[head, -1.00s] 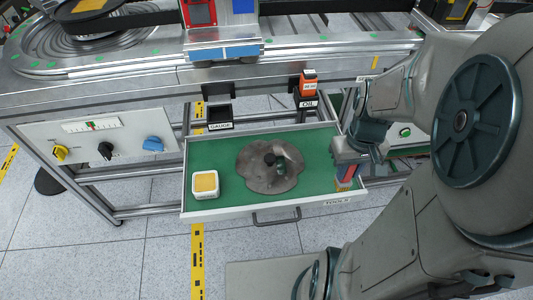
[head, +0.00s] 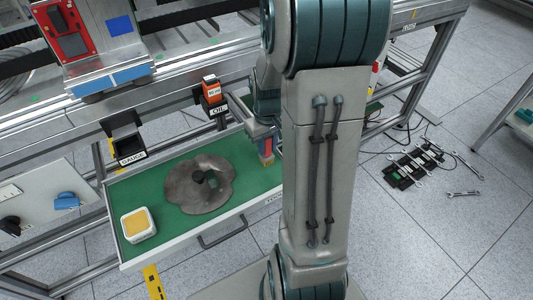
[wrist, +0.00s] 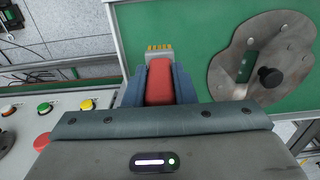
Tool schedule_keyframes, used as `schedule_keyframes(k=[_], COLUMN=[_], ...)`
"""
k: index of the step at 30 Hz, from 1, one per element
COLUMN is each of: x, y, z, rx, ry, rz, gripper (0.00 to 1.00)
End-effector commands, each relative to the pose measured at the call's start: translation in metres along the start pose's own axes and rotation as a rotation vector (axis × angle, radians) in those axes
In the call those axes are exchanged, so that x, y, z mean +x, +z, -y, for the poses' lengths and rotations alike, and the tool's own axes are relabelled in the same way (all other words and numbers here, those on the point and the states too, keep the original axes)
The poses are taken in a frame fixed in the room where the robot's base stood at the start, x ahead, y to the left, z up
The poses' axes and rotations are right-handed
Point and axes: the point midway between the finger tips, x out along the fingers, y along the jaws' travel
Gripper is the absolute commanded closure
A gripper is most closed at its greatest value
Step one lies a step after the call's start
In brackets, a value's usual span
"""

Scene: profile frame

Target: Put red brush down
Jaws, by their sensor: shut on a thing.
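The red brush (wrist: 160,82) is between the blue-grey fingers of my gripper (wrist: 158,76), which is shut on its handle. Its light head and yellow bristles point away from the gripper. In the head view the brush (head: 266,150) points bristles-down over the right part of the open drawer (head: 243,191), which has a green floor and a white rim. In the wrist view the bristles are over the green floor, close to one drawer wall. I cannot tell whether they touch the floor. My arm hides the drawer's right end in the head view.
A grey flat piece with a dark knob (head: 186,192) lies mid-drawer. A white box with a yellow top (head: 138,225) sits at the drawer's left. Green floor shows between the grey piece and brush. The GAUGE holder (head: 128,146) and the orange box above OIL (head: 211,88) are behind.

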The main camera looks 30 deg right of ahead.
Motion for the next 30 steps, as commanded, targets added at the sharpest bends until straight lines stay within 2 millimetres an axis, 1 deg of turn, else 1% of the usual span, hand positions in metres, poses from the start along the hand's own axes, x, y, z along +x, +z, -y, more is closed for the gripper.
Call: schedule_keyframes(k=[5, 9, 12, 20, 24, 25, 26, 27, 30], x=[0.009, 0.031, 0.043, 0.043, 0.047, 0.046, 0.046, 0.046, 0.046], y=[-0.004, -0.003, -0.003, -0.003, -0.003, -0.003, -0.003, -0.003, -0.003], z=[-0.002, -0.001, -0.001, -0.001, -0.001, -0.001, -0.001, -0.001, -0.001], rx=[0.0, 0.001, 0.001, 0.0, 0.0, 0.0, 0.0, 0.0, 0.0], ry=[0.0, -0.001, -0.001, 0.0, 0.0, 0.0, 0.0, 0.0, 0.0], rz=[0.001, 0.004, 0.003, 0.0, 0.0, 0.0, 0.0, 0.0, 0.0], gripper=[0.99, 0.99, 0.99, 0.99, 0.99, 0.68, 0.6, 0.55, 0.55])
